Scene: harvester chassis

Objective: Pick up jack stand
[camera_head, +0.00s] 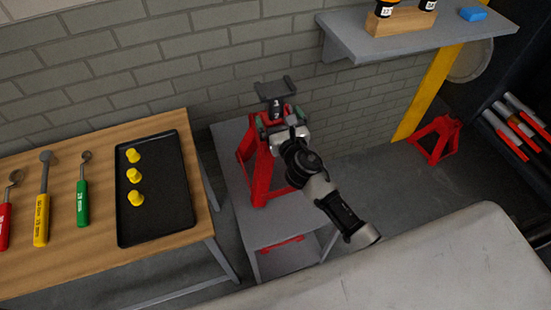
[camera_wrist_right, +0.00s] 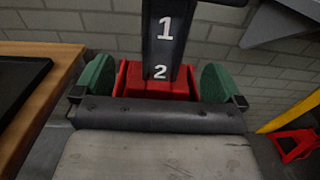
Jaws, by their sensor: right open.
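A red jack stand (camera_head: 262,170) with a dark post and saddle on top stands upright on a grey cabinet (camera_head: 227,140) in the head view. In the right wrist view its red top (camera_wrist_right: 185,83) and its dark post (camera_wrist_right: 165,40), numbered 1 and 2, are close ahead. My right gripper (camera_head: 275,124) is at the top of the stand. Its green fingertips (camera_wrist_right: 158,82) are apart, one on each side of the red top, with gaps visible. The stand's lower part is partly hidden by my right arm in the head view. My left gripper is not in view.
A second red jack stand (camera_head: 436,138) stands on the floor at right. A wooden table (camera_head: 70,262) with wrenches and a black tray (camera_head: 165,215) is at left. A grey wall shelf (camera_head: 400,42) hangs above right. A pale surface (camera_head: 420,262) fills the lower right.

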